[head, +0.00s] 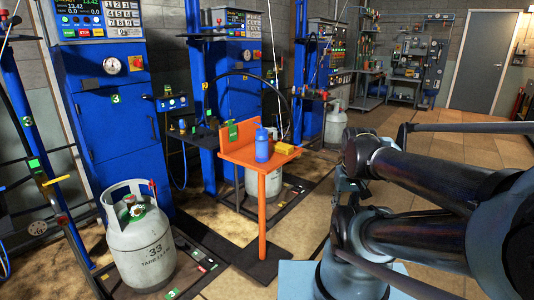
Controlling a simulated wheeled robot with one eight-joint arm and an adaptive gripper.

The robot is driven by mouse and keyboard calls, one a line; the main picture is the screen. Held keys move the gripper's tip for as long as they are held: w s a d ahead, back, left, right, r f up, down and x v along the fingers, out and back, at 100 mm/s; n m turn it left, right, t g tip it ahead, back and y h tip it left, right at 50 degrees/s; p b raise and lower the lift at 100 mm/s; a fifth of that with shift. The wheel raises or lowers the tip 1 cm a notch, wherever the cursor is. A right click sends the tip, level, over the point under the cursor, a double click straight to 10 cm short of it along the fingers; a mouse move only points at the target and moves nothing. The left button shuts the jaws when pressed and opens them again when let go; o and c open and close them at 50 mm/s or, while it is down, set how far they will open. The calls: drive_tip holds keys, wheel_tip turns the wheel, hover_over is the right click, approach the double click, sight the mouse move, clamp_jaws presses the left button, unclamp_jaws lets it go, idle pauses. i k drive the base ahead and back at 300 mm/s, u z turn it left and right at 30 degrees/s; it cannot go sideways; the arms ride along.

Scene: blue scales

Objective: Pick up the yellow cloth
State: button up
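The yellow cloth (286,148) is a small, bright yellow folded-looking piece. It lies on the top of a small orange table (263,187), near its right edge. A blue bottle (262,145) stands upright just to its left. My arm comes in from the right side of the picture, and its dark joints are to the right of the table, apart from the cloth in the picture. I cannot make out the fingers of my gripper; the arm links may hide them. Nothing shows touching the cloth.
A grey gas cylinder (146,250) stands at the front left, before a blue filling machine (110,110). The orange table has an upright back panel (237,133) with a green item on it. Another cylinder (336,124) stands farther back. Tiled floor (400,135) is open behind my arm.

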sight(279, 148)
drive_tip(key=u, duration=0.4)
drive_tip(key=i, duration=1)
drive_tip(key=u, duration=0.3)
drive_tip(key=k, duration=1.5)
drive_tip(key=z, duration=0.55)
drive_tip(key=i, duration=1)
